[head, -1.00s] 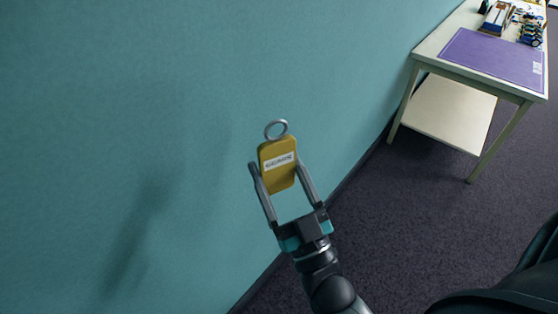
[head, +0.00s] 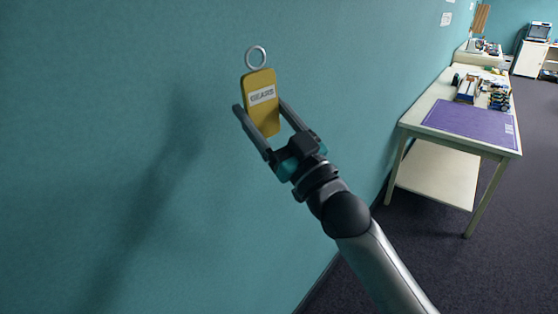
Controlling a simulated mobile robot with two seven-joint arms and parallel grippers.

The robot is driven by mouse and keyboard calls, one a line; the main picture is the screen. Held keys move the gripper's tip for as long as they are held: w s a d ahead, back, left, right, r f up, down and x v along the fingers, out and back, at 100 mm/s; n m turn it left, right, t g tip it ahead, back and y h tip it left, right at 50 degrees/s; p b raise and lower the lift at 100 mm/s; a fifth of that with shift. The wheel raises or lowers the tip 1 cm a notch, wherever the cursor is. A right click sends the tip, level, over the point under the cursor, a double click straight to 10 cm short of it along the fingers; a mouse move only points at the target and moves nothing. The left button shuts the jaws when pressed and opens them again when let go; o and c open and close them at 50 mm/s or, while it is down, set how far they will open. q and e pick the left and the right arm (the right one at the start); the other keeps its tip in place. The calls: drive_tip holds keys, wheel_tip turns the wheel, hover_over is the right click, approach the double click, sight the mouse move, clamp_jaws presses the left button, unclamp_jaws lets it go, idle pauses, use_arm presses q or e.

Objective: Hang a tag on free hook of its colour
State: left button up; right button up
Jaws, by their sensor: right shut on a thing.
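A yellow tag (head: 261,114) with a white label reading "GEARS" and a metal ring (head: 256,57) at its top is in the head view. My right gripper (head: 259,107) is shut on the tag's sides and holds it nearly upright, ring up, in front of the teal wall. No hooks show in this view. My left gripper is not in view.
The teal wall (head: 130,120) fills the left and middle, bare near the tag. At the right along the wall stands a white table (head: 412,118) with a purple mat (head: 470,122) and small items. Another table and a cabinet (head: 530,58) are farther back. Dark carpet lies at the right.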

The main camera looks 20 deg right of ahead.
drive_tip(key=a+r+n+g+y+p, duration=0.1)
drive_tip(key=a+r+n+y+p, duration=0.1)
drive_tip(key=r, duration=1)
drive_tip(key=a+r+n+g+y+p, duration=0.1)
drive_tip(key=a+r+g+y, duration=0.15)
drive_tip(key=r, duration=0.95)
drive_tip(key=s+r+n+y+p, duration=0.1)
drive_tip(key=s+r, duration=0.2)
drive_tip(key=r, duration=0.3)
drive_tip(key=s+a+r+p, duration=0.1)
drive_tip(key=s+r, duration=0.2)
drive_tip(key=r, duration=0.3)
drive_tip(key=s+r+n+y+p, duration=0.1)
drive_tip(key=s+r, duration=0.2)
drive_tip(key=r, duration=0.3)
drive_tip(key=w+a+f+p, duration=0.1)
drive_tip(key=w+a, duration=0.5)
drive_tip(key=w, duration=0.2)
drive_tip(key=shift+f, duration=0.4)
drive_tip(key=shift+w+g, duration=0.1)
drive_tip(key=shift+g, duration=0.15)
drive_tip(key=o, duration=0.9)
